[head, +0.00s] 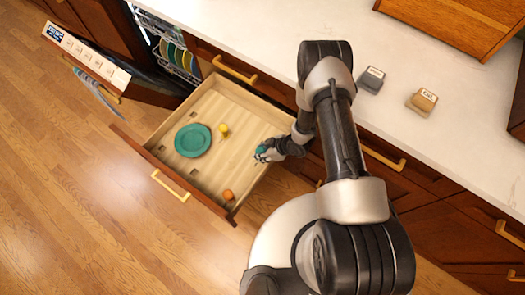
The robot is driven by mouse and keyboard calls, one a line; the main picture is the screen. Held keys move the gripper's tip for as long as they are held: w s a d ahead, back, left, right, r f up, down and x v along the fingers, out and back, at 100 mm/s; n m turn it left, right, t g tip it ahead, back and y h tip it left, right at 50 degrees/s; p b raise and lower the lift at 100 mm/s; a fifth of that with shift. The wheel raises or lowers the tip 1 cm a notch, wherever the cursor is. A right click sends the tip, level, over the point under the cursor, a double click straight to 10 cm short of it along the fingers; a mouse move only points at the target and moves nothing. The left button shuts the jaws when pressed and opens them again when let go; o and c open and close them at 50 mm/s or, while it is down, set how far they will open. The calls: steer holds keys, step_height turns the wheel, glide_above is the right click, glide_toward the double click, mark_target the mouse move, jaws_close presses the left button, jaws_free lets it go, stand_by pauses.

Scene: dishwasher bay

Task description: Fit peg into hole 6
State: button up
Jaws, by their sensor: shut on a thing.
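My gripper (263,155) is over the right part of an open wooden drawer (225,105). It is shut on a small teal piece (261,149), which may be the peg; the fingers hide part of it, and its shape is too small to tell. I cannot tell whether it touches the drawer floor. A few small dark marks show on the drawer floor near its front, but I cannot make out numbered holes or which is hole 6.
The drawer holds a teal plate (193,140), a small yellow thing (223,129) and an orange thing (228,195). An open dishwasher rack with plates (178,54) stands at upper left. A grey block (371,79) and a tan block (422,102) sit on the counter (470,120).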

steer(key=shift+f, duration=0.55)
stand_by(0.4)
steer(key=o, duration=1.1)
steer(key=o, duration=0.5)
steer(key=shift+c, duration=0.2)
steer(key=shift+r+p, duration=2.1)
steer(key=shift+r, duration=0.95)
